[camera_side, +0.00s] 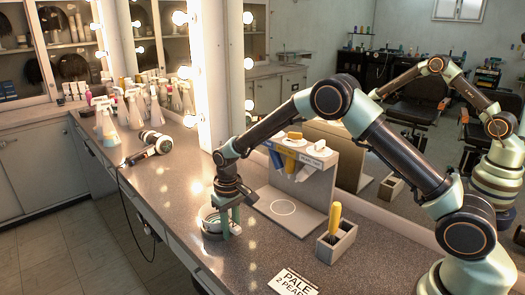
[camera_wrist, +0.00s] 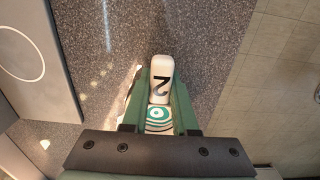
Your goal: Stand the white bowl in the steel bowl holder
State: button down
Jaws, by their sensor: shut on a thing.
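My gripper (camera_side: 229,232) is down at the counter's front edge, its green fingers at a small round pale bowl with a teal ring inside, which I take as the white bowl (camera_side: 211,219). In the wrist view my gripper (camera_wrist: 158,108) is shut on a white piece marked 2 (camera_wrist: 162,72), seemingly the bowl's handle; teal and white rings (camera_wrist: 157,116) show between the fingers. A grey band shows low around the bowl in the side view. I cannot tell whether it is the steel holder. The fingers hide part of the bowl.
A grey stand (camera_side: 318,195) with a white circle on its base has blue, yellow and white items at its top. A grey box (camera_side: 336,245) holds a yellow-handled tool. A card (camera_side: 293,283) lies in front. A hairdryer (camera_side: 152,145) and bottles stand left. The mirror runs behind.

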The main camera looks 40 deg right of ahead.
jog(key=shift+f, duration=0.15)
jog(key=c, duration=0.7)
grip_release()
notch_tip(320, 180, up, 12)
jog(key=s+d+r+t, duration=0.3)
jog(key=s+d+r, duration=0.1)
jog(key=s+r, duration=0.6)
jog(key=s+d+t, duration=0.1)
jog(key=s, duration=0.2)
jog(key=s+d+r, duration=0.1)
jog(key=s, duration=0.3)
jog(key=s+d+t, duration=0.1)
jog(key=s, duration=0.3)
jog(key=shift+s+d+r+t, duration=0.15)
jog(key=shift+d+r+t, duration=0.15)
jog(key=shift+r, duration=0.1)
